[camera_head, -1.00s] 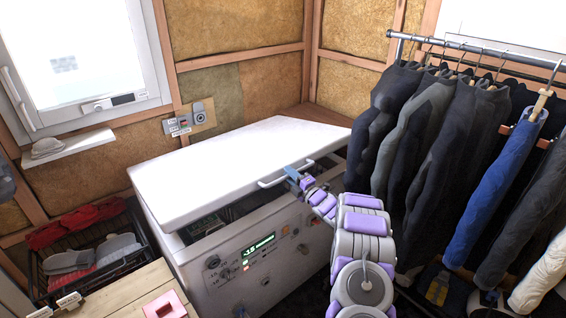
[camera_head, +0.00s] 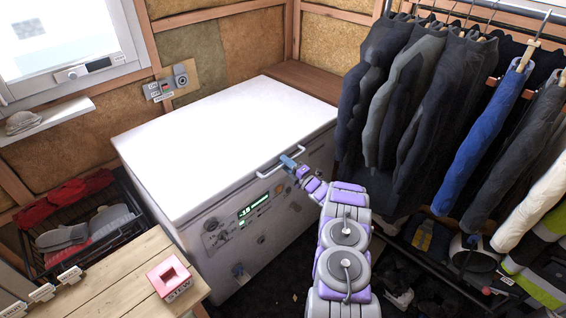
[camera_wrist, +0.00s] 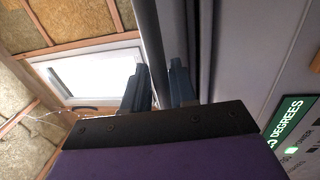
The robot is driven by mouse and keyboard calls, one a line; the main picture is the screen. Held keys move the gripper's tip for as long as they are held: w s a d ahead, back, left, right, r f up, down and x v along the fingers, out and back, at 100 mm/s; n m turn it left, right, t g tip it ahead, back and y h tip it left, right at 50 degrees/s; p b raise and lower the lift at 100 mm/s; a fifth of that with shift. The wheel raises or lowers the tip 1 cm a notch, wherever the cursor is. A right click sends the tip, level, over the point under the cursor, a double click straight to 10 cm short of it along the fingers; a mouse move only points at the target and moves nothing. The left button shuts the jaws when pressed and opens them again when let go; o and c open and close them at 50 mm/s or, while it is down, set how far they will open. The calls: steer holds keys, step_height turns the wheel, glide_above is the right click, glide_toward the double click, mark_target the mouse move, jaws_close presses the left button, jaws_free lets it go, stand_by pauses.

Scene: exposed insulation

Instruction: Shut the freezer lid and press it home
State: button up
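The freezer lid (camera_head: 235,130) is white and lies down flat on the white chest freezer body (camera_head: 280,215), with no open gap that I can see along the front. The lid handle (camera_head: 268,174) is a pale bar on the front edge. My gripper (camera_head: 290,163) is at the right part of this handle. In the wrist view, the handle bar (camera_wrist: 150,40) runs between the two fingers of my gripper (camera_wrist: 160,88), which look closed on it. The bar's lower end is hidden behind my gripper.
A rack of dark coats (camera_head: 400,100) stands close on the right. A wooden table (camera_head: 120,270) with a pink box (camera_head: 171,284) is at the front left.

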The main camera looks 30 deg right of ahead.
steer(key=shift+o, duration=1.2)
steer(key=shift+d+f, duration=0.15)
steer(key=shift+d, duration=0.1)
steer(key=shift+s+a, duration=0.1)
steer(key=shift+a, duration=0.15)
steer(key=shift+s, duration=0.3)
steer(key=p+v, duration=0.4)
steer(key=v, duration=1.2)
steer(key=shift+s+d+f+p, duration=0.25)
steer(key=shift+d+f+p, duration=0.05)
steer(key=shift+d+p, duration=0.1)
